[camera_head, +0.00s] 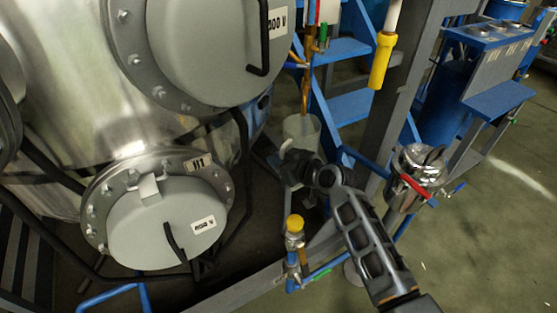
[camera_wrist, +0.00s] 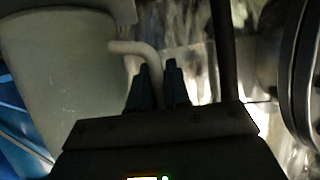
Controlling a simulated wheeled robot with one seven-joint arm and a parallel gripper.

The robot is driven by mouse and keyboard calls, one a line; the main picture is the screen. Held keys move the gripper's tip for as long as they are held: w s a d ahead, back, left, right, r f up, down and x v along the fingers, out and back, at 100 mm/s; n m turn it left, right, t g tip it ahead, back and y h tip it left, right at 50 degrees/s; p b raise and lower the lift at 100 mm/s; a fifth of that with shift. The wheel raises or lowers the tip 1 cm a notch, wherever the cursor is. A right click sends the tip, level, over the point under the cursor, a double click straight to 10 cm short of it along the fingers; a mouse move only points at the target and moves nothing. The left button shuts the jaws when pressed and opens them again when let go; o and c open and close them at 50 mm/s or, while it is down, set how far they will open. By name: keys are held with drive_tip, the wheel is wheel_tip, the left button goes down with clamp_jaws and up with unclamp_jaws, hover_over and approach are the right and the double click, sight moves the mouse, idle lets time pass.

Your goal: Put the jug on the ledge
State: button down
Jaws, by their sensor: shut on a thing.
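The jug (camera_head: 301,132) is a pale, see-through vessel near the middle of the head view, below a brown pipe. My gripper (camera_head: 300,172) is at its lower front side, partly covering it. In the wrist view the jug (camera_wrist: 65,85) fills the left side, and its pale curved handle (camera_wrist: 135,48) runs down between my two dark fingers (camera_wrist: 157,88). My gripper is shut on this handle. The jug looks about upright; its base is hidden in the head view. A flat blue ledge (camera_head: 497,100) juts out at the right, well away from the jug.
A large steel tank with grey round hatches (camera_head: 165,225) stands left of the jug. A shiny canister (camera_head: 416,170) with a red handle is to the right. Open floor (camera_head: 500,230) lies at the right.

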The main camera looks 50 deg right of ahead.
drive_tip(key=shift+f, duration=0.15)
drive_tip(key=c, duration=1.1)
unclamp_jaws()
drive_tip(key=v, duration=1.2)
drive_tip(key=shift+r, duration=0.3)
